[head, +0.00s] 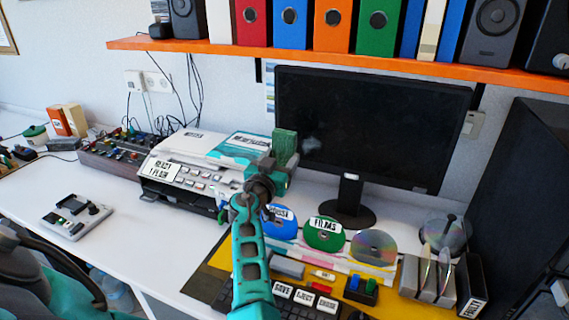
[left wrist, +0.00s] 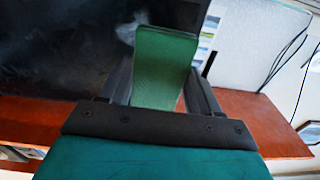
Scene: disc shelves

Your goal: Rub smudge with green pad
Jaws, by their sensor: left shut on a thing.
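The smudge is a pale grey blur (head: 310,145) on the left part of the dark monitor screen (head: 375,125). The green pad (head: 285,144) stands upright in the head view, just left of the smudge at the screen's left edge. My left gripper (head: 273,172) is shut on the pad's lower part. In the left wrist view the pad (left wrist: 163,65) sits between the two fingers, and part of the smudge (left wrist: 128,30) shows beside its upper edge. I cannot tell whether the pad touches the screen. My right gripper is not in view.
A printer (head: 190,170) stands left of the monitor. An orange shelf (head: 350,58) with binders and speakers runs above it. Discs (head: 325,233), a disc rack (head: 430,280) and labelled keys lie in front. The white desk at left has free room.

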